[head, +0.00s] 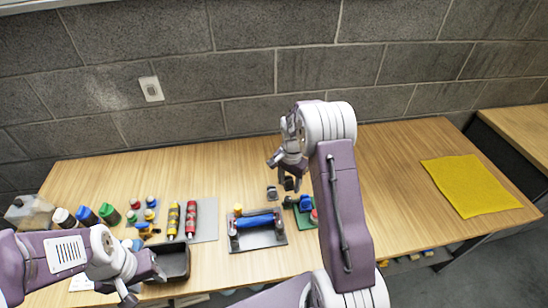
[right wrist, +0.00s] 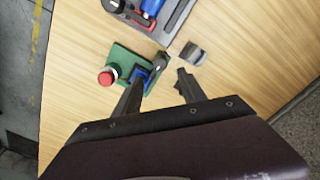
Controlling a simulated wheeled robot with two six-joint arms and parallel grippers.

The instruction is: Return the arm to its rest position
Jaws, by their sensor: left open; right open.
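My right gripper (head: 290,183) hangs above the middle of the table, its arm reaching up and bending down over it. In the right wrist view its two fingers (right wrist: 158,92) are apart with nothing between them. A green block with a blue part and a red knob (right wrist: 130,70) lies below the fingers; in the head view this green block (head: 303,205) is partly hidden by my right arm. My left gripper (head: 140,286) is at the lower left, open, beside a dark tray (head: 178,278). I cannot see anything held in it.
A grey plate with a blue cylinder (head: 256,222) stands left of the green block. A small grey piece (right wrist: 193,54) lies near it. A yellow cloth (head: 470,185) lies at right; table between is clear.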

